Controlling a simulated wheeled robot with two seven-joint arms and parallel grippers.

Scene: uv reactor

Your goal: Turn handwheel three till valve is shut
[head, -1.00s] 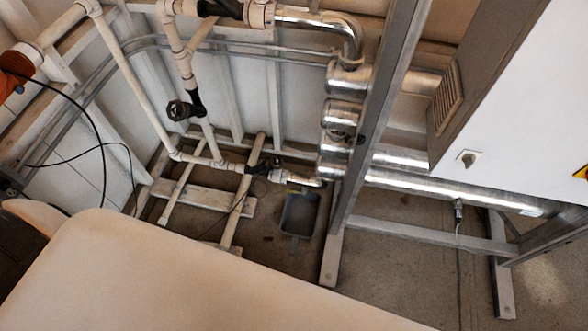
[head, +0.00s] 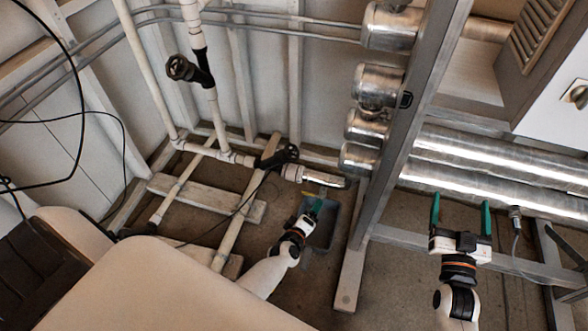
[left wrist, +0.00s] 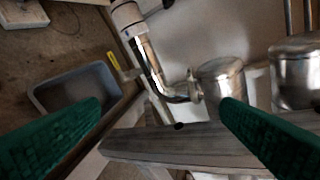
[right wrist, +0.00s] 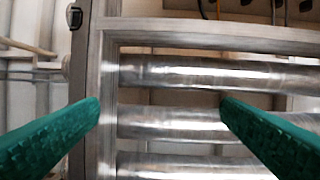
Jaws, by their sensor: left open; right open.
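Two black handwheels show in the head view. One handwheel (head: 178,67) is on the upright white pipe at the upper left. The other handwheel (head: 291,153) is on the low horizontal pipe near the floor. No number shows, so I cannot tell which is three. My left gripper (head: 316,208) is below and to the right of the low handwheel in the picture, above the grey tray. It is open and empty; its green fingers also show in the left wrist view (left wrist: 161,103). My right gripper (head: 462,212) is open and empty in front of the steel tubes, apart from both handwheels.
A grey tray (head: 321,232) sits on the floor; it also shows in the left wrist view (left wrist: 75,88). A metal frame post (head: 403,130) stands between my grippers. Steel tubes (head: 500,180) run across the right. Black cables hang at the left.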

